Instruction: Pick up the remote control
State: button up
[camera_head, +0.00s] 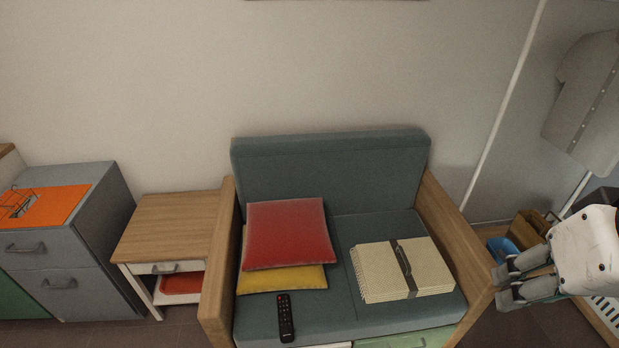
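The remote control (286,317) is a slim black stick with small buttons and a red button at its top end. It lies on the front left of the grey-green sofa seat (335,300), in front of the yellow cushion. My gripper (503,283) is at the right edge of the view, right of the sofa's right armrest and far from the remote. Its two grey fingers show a narrow gap between them. I see nothing held there, but how far they are apart is hard to tell.
A red cushion (288,234) lies on a yellow cushion (281,279) behind the remote. A strapped cream notebook stack (381,272) lies to its right. Wooden armrests (216,265) flank the seat. A side table (168,222) and grey cabinet (98,262) stand left.

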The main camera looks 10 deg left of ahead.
aim_at(286, 333)
jog(key=u, duration=0.85)
jog(key=i+l+u, duration=0.15)
jog(key=l, duration=0.15)
jog(key=i, duration=0.5)
jog(key=k+l+z, duration=0.2)
jog(key=k+z, duration=0.25)
